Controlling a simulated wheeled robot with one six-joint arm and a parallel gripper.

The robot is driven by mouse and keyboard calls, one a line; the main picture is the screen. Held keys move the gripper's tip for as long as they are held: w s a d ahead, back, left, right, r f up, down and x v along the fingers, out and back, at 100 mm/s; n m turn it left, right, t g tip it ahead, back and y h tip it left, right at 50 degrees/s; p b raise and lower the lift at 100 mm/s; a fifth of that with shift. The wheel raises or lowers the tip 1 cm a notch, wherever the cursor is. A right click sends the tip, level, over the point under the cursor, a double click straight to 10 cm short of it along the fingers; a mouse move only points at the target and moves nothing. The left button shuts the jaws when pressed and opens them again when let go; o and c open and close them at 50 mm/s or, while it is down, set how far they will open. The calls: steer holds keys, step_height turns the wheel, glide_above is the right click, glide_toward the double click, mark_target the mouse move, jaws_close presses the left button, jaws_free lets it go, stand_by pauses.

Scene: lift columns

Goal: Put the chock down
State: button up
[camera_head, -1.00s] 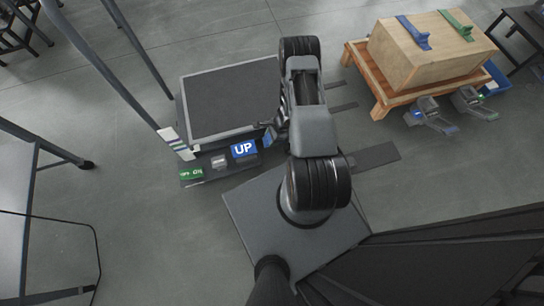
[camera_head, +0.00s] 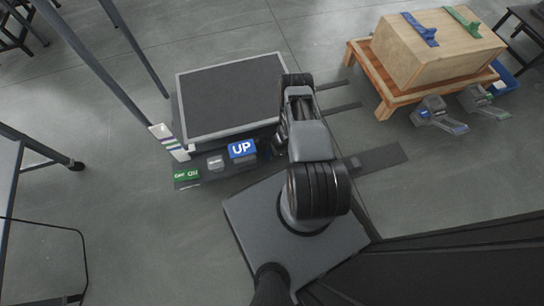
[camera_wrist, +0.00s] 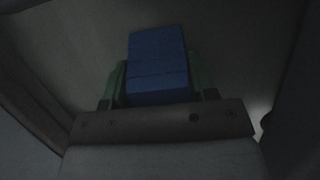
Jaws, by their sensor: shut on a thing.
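The chock (camera_wrist: 157,60) is a blue block in the wrist view. My gripper (camera_wrist: 157,82) is shut on it, with a green finger at each side. In the head view my arm covers most of the gripper and chock, beside the right front of the lift platform (camera_head: 187,132). I cannot tell whether the chock touches anything beneath it.
The lift has a dark top, a blue UP button (camera_head: 242,149) and a green button (camera_head: 186,175) at its front. A wooden crate (camera_head: 425,65) with blue and green handles sits on a low wooden stand (camera_head: 386,98). Two grey devices (camera_head: 437,113) lie beside it.

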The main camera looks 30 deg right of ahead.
steer(key=shift+f+b, duration=0.55)
steer(key=shift+f, duration=0.95)
steer(key=shift+f, duration=0.15)
steer(key=o, duration=1.2)
steer(key=shift+d+r, duration=0.1)
steer(key=shift+r, duration=0.4)
steer(key=p+v, duration=0.5)
steer(key=v, duration=0.6)
steer(key=shift+d+r, duration=0.1)
steer(key=shift+r, duration=0.05)
